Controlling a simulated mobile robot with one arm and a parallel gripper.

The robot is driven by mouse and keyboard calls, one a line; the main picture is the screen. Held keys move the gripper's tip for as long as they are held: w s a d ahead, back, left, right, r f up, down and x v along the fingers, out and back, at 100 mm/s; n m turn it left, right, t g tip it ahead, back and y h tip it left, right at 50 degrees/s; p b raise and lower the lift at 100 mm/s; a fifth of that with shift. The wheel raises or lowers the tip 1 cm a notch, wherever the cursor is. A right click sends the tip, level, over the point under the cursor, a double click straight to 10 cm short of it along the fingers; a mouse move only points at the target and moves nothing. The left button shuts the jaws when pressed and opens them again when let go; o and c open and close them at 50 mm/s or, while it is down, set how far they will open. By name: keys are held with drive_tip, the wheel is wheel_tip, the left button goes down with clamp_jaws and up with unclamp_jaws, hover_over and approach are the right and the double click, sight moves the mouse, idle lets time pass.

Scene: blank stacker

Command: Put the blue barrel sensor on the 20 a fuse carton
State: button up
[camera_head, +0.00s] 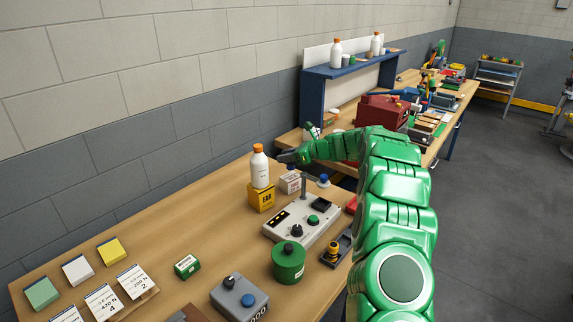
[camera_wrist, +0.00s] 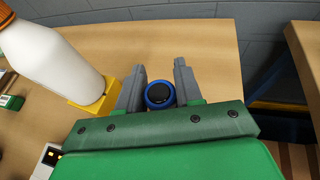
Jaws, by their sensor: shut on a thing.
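My gripper (camera_head: 284,156) is at the back of the near bench, to the right of the white bottle. In the wrist view its two grey fingers (camera_wrist: 159,92) are closed around a round blue-rimmed piece with a black face, the blue barrel sensor (camera_wrist: 160,95). The head view does not show the sensor clearly. I cannot read which box is the 20 A fuse carton. A small green carton with a white label (camera_head: 187,266) lies on the open bench top. A small white carton with print (camera_head: 290,182) stands below my gripper.
An orange-capped white bottle (camera_head: 259,166) stands on a yellow box (camera_head: 261,197), close left of my gripper. A grey control box (camera_head: 301,221), a green drum (camera_head: 288,263) and a blue-capped item (camera_head: 323,181) stand nearby. Bare bench surrounds the green carton.

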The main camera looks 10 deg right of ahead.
drive_tip(key=shift+w+f, duration=0.2)
drive_tip(key=shift+f, duration=1.5)
drive_tip(key=shift+f, duration=0.2)
drive_tip(key=o, duration=1.1)
drive_tip(key=shift+c, duration=0.2)
drive_tip(key=shift+r, duration=0.1)
drive_tip(key=shift+d+r, duration=0.1)
drive_tip(key=shift+r, duration=0.05)
drive_tip(key=v, duration=1.1)
drive_tip(key=shift+s+d, duration=0.2)
drive_tip(key=shift+d, duration=0.1)
